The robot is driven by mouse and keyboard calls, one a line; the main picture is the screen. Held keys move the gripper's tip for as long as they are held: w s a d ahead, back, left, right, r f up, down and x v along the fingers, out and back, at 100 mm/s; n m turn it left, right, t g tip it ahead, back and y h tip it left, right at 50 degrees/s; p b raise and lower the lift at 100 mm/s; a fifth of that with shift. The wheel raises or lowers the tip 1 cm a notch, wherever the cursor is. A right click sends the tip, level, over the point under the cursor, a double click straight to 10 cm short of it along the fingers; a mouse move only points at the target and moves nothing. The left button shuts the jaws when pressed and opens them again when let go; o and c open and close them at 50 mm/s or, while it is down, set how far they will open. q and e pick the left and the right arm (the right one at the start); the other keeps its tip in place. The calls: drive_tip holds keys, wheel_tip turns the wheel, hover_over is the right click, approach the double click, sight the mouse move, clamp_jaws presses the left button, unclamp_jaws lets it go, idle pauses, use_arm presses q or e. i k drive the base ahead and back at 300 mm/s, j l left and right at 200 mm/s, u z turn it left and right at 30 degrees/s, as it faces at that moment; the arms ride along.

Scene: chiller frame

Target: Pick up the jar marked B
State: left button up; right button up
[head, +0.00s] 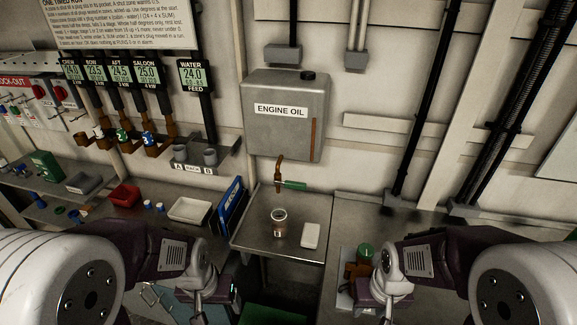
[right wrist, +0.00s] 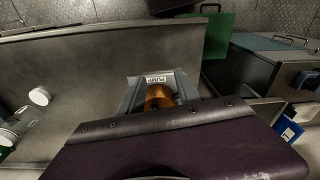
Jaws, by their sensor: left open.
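In the head view, two grey cups (head: 210,157) stand on a small wall shelf (head: 192,170) with the letters A and B on its front edge. A small jar (head: 279,222) with a pale label stands upright on the metal bench below the oil tap; I cannot read its marking. No jar clearly shows a B. My left gripper (head: 205,296) is low at the bottom edge, open, apart from the jar and cups. My right gripper (head: 388,298) is low at the bottom right; its fingers are not clear. The right wrist view shows clear containers with a white lid (right wrist: 39,97).
The engine oil tank (head: 285,115) hangs above the bench, its tap (head: 279,172) over the jar. A white block (head: 311,235) lies right of the jar.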

sight(279, 222)
drive_tip(key=k+j+u, duration=0.1)
drive_tip(key=j+u, duration=0.25)
drive_tip(key=j, duration=0.15)
drive_tip(key=j+u, duration=0.3)
drive_tip(key=j, duration=0.2)
